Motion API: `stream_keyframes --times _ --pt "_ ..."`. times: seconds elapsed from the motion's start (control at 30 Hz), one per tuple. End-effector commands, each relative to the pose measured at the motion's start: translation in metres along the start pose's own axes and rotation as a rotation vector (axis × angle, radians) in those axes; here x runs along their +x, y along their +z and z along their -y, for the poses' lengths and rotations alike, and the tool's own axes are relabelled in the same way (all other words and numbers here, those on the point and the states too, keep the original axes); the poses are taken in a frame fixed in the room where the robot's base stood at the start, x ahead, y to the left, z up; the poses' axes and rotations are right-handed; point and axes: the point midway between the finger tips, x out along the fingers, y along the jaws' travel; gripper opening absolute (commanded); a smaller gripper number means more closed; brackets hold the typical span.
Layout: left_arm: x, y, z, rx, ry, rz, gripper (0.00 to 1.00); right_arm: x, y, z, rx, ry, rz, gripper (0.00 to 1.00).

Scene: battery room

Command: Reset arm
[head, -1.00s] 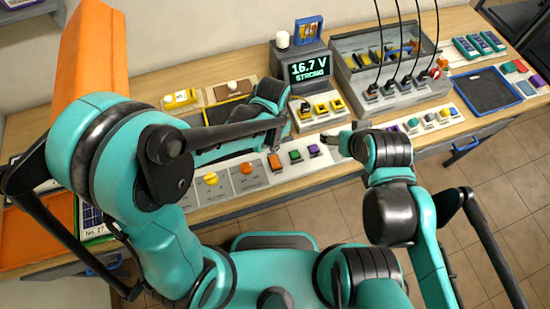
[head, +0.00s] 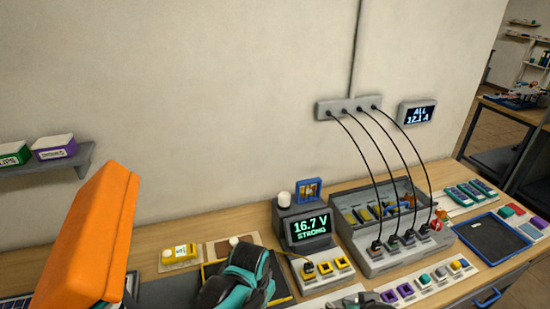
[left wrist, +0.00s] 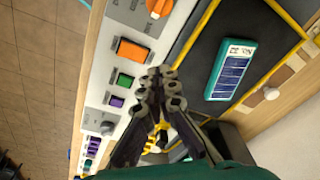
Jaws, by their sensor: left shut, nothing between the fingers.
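My left gripper (left wrist: 160,80) points up the left wrist view. Its fingers meet at the tips with nothing between them, above the panel's edge and the dark tray. A dark bit of my right arm (head: 372,299) barely shows at the bottom edge, right of centre. Its fingers cannot be made out.
A meter (head: 308,228) reads 16.7 V STRONG. Cables run from the wall socket strip (head: 348,106) to the charger block (head: 405,255). A teal battery (left wrist: 231,69) lies on the dark tray (left wrist: 190,85). A blue-rimmed tray (head: 459,256) lies right.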

Motion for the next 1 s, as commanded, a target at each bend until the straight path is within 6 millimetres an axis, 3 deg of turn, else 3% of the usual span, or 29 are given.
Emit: stream_keyframes --times 0.03,0.2,0.5,0.7,1.0 --pt "-0.002 0.013 0.012 -0.055 -0.015 -0.040 0.00 0.011 0.008 0.000 0.000 0.000 0.000 0.75" --pt "-0.019 0.046 0.044 -0.231 -0.067 -0.184 0.00 0.030 0.022 0.000 0.000 0.000 0.000 0.75" --pt "-0.028 0.104 0.079 -0.485 -0.158 -0.405 0.00 0.057 0.041 0.000 0.000 0.000 0.000 0.75" --pt "-0.029 0.118 0.086 -0.550 -0.184 -0.468 0.00 0.062 0.044 0.000 0.000 0.000 0.000 0.75" --pt "-0.029 0.119 0.086 -0.553 -0.186 -0.471 0.00 0.062 0.044 0.000 0.000 0.000 0.000 0.75"
